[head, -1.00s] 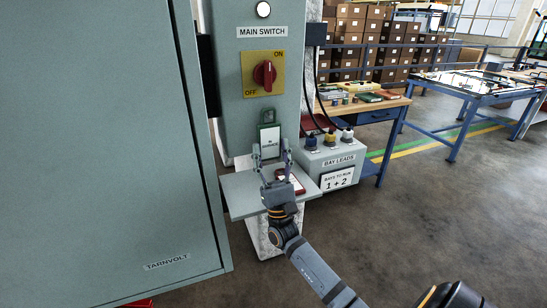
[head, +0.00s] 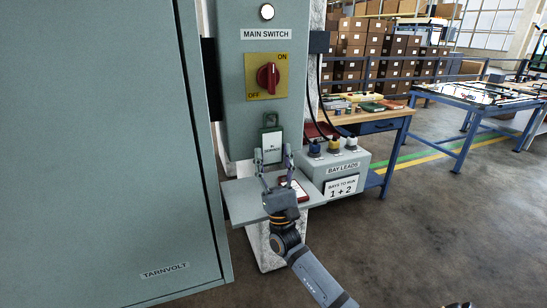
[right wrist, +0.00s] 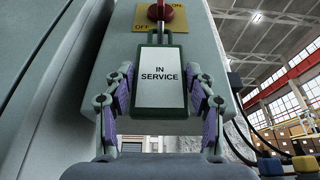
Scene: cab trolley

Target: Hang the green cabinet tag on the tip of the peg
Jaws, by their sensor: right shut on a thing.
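The green cabinet tag (head: 272,146) is upright in front of the grey switch cabinet, below the main switch. In the right wrist view the tag (right wrist: 160,80) has a green frame, a white face reading "IN SERVICE" and a loop at its top. My right gripper (head: 273,153) is shut on the tag, with a purple-padded finger at each side edge in the right wrist view (right wrist: 159,76). My left gripper is not in view.
A shelf (head: 243,199) juts out below the tag, with a red-framed card (head: 298,190) on it. The bay leads box (head: 343,168) stands to the right. A large cabinet door (head: 105,150) closes off the left. The red main switch (head: 268,76) is above.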

